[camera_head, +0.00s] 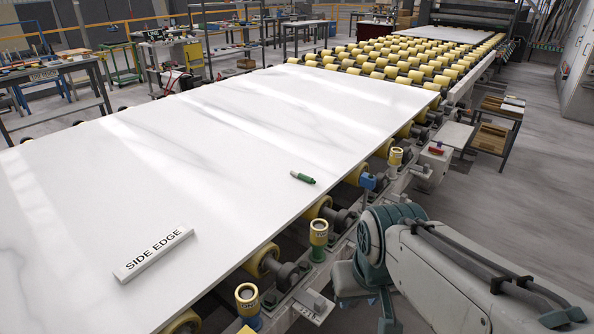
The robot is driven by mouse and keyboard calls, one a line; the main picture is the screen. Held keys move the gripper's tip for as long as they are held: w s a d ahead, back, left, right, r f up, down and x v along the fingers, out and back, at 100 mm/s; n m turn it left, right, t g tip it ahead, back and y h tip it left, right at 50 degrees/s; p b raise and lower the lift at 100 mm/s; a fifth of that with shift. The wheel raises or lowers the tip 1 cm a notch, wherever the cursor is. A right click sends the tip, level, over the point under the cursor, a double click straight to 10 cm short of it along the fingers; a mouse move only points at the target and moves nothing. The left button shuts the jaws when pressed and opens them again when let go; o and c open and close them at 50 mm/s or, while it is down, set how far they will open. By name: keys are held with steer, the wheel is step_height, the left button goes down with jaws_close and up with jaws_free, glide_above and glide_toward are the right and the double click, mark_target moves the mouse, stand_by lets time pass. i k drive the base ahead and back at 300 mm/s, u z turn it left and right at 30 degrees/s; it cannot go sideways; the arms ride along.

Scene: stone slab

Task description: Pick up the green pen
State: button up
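The green pen (303,177) lies on the white stone slab (225,145), near the slab's right edge. It is short and mostly green, with a pale tip at its left end. My gripper (362,312) is low in the picture, to the right of the slab and beside the roller frame, well apart from the pen. Only part of it shows below my arm's wrist, and its fingers are hard to make out. I cannot tell whether it is open or shut.
A white block marked SIDE EDGE (154,254) lies on the slab's near part. The slab around the pen is clear.

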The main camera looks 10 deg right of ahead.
mark_target(297, 174)
steer(key=u, duration=0.05)
steer(key=k, duration=0.45)
steer(key=z, duration=0.9)
steer(key=i, duration=1.85)
steer(key=u, duration=0.9)
